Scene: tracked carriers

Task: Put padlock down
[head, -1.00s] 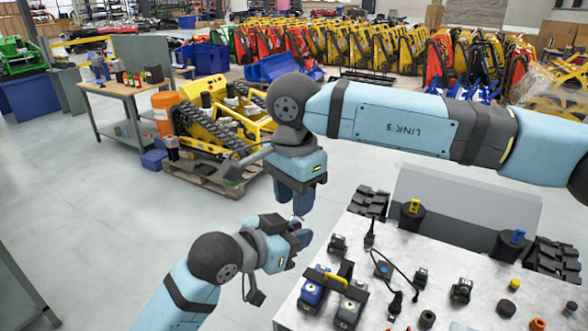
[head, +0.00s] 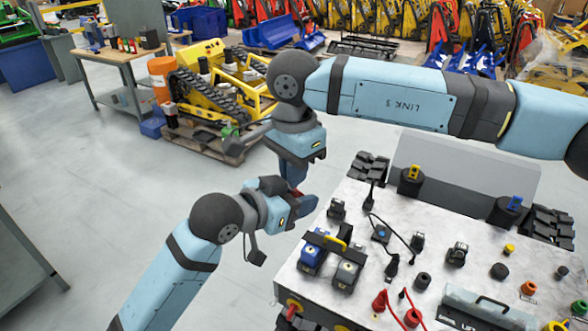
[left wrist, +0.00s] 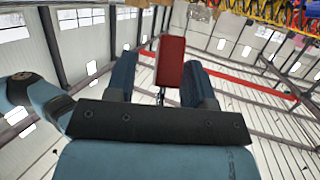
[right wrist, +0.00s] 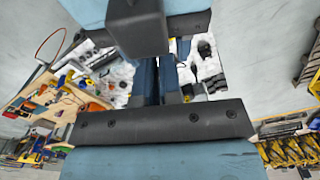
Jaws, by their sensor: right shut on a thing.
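The red padlock (left wrist: 170,62) shows in the left wrist view as a red block between the two fingers of my left gripper (left wrist: 160,85). A gap shows on its left side; it lies close to the right finger. In the head view a small red part (head: 295,191) shows where my grippers meet. My right gripper (head: 294,180) points down from above and is shut on the padlock. Its fingers are close together in the right wrist view (right wrist: 157,80), where the padlock is hidden. My left gripper (head: 306,204) reaches in from below left, open around the padlock.
A light-topped bench (head: 372,228) stands at the right with several small parts, a black carrier with blue and grey blocks (head: 328,262) and red knobs (head: 411,317). A yellow tracked carrier (head: 215,85) and a wooden workbench (head: 118,58) stand behind. Clear floor lies at the left.

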